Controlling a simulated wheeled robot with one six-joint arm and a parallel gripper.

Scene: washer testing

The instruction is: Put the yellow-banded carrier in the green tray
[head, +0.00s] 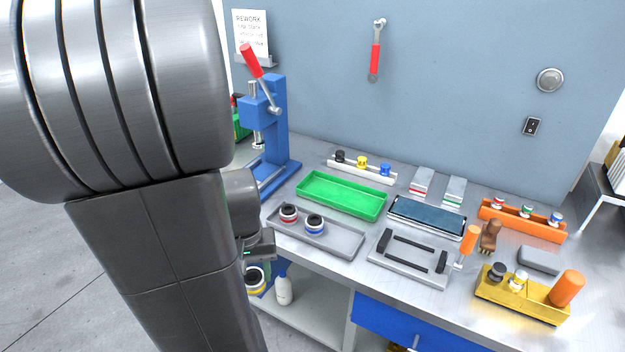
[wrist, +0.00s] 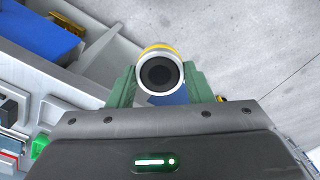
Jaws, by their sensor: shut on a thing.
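The yellow-banded carrier (head: 255,281) is a white and dark ring-shaped piece, held off the near left edge of the bench. In the wrist view the carrier (wrist: 160,70) sits between the green fingers of my gripper (wrist: 158,88), with its dark round end facing the camera. My gripper (head: 257,262) is shut on it; my arm hides much of the gripper in the head view. The green tray (head: 342,196) lies empty on the bench, to the right of and beyond my gripper.
A grey tray (head: 335,243) with red-banded (head: 288,213) and blue-banded (head: 314,224) carriers lies between my gripper and the green tray. A blue press (head: 275,130) stands left of the green tray. A grey fixture (head: 408,262) and blue-topped tray (head: 427,217) are to the right.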

